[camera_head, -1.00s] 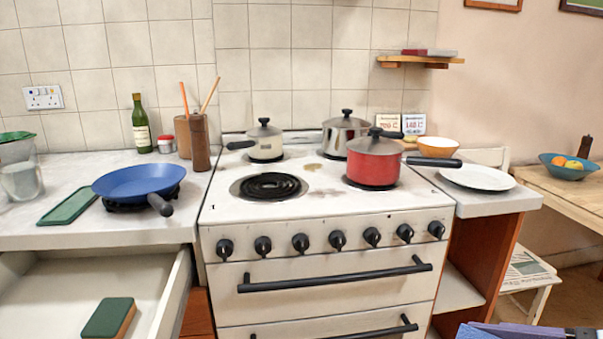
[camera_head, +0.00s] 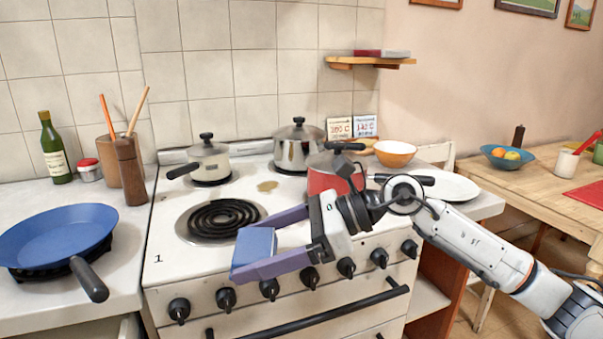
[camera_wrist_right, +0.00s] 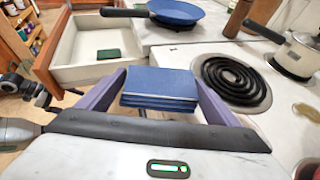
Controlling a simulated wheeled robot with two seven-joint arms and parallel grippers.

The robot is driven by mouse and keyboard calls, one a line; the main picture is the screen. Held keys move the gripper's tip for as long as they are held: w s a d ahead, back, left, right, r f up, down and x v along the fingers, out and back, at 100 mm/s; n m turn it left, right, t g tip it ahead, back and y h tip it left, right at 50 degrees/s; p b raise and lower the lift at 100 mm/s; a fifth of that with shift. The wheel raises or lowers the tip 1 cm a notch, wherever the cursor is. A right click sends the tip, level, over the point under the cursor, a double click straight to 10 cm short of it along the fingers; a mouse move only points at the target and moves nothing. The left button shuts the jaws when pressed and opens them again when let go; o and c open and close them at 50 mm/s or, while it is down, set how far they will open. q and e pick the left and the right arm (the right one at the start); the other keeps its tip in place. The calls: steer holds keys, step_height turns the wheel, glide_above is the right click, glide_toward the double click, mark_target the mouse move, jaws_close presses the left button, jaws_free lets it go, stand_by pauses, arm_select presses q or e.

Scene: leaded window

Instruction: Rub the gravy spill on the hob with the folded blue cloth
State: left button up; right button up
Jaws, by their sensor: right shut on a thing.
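My right gripper (camera_head: 262,245) is shut on the folded blue cloth (camera_head: 254,252), in front of the hob's front left ring in the head view. In the right wrist view the cloth (camera_wrist_right: 160,88) sits between the two purple fingers as a folded stack. The white hob (camera_head: 172,207) has a tan-brown gravy spill (camera_head: 267,186) between the rings, near the back; it also shows at the right edge of the right wrist view (camera_wrist_right: 307,112). The cloth is apart from the spill.
A black coil ring (camera_head: 222,218) is at front left. A red pot (camera_head: 325,180), a steel pot (camera_head: 299,147) and a cream pan (camera_head: 208,160) stand around the spill. A blue frying pan (camera_head: 62,236) is on the left counter. An open drawer (camera_wrist_right: 85,72) shows in the wrist view.

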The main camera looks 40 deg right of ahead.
mark_target(305, 231)
steer(key=w+d+r+m+t+h, duration=0.1)
steer(key=w+d, duration=0.1)
steer(key=d, duration=0.2)
steer(key=w+d+r+m+t+h, duration=0.1)
steer(key=w+d, duration=0.1)
steer(key=d, duration=0.3)
steer(key=w+d+r+m+t+h, duration=0.1)
steer(key=w+d+m, duration=0.1)
steer(key=d, duration=0.3)
steer(key=shift+w+r, duration=0.1)
steer(key=shift+w, duration=0.2)
step_height(305, 231, down, 4)
steer(key=b, duration=0.3)
steer(key=shift+a+r, duration=0.1)
steer(key=shift+r, duration=0.15)
steer(key=shift+f, duration=0.4)
arm_select(q)
step_height(305, 231, down, 2)
steer(key=shift+w+f, duration=0.1)
steer(key=shift+w, duration=0.1)
steer(key=shift+f+b, duration=0.8)
steer(key=shift+b, duration=0.35)
arm_select(e)
steer(key=shift+f, duration=1.1)
arm_select(q)
steer(key=shift+r, duration=0.1)
